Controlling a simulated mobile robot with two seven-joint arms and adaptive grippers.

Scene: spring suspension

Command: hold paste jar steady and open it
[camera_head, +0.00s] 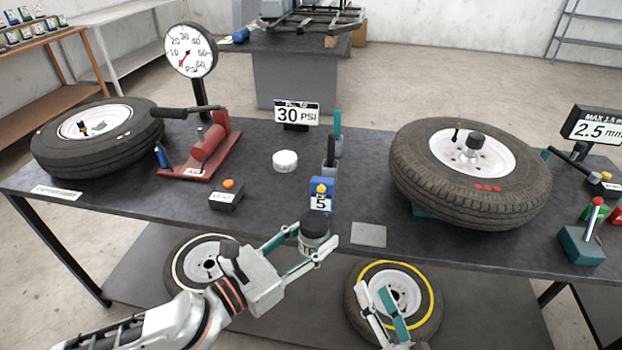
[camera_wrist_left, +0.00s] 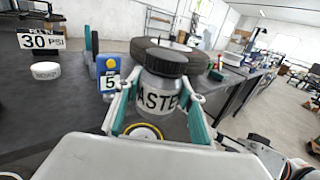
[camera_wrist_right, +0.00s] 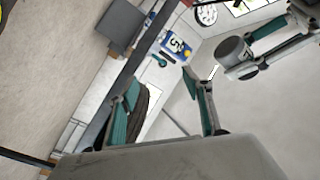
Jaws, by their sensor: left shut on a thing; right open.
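The paste jar (camera_head: 316,236) is a grey cylinder with a dark lid and a label whose letters "ASTE" show in the left wrist view (camera_wrist_left: 160,98). My left gripper (camera_head: 306,254) is shut around the jar's body, one finger on each side. The jar is upright, with its dark lid (camera_wrist_left: 167,61) on it and clear above the fingers. It is near the table's front edge. My right gripper (camera_wrist_right: 165,95) is open and empty. In the head view it shows low, in front of the yellow-ringed wheel (camera_head: 431,301), apart from the jar.
The dark table (camera_head: 260,215) holds two tyres, left (camera_head: 60,150) and right (camera_head: 410,185), a red pump (camera_head: 208,145), a white round piece (camera_head: 285,161), a 30 PSI sign (camera_head: 296,114) and a blue device marked 5 (camera_head: 322,187). A grey square (camera_head: 369,235) lies right of the jar.

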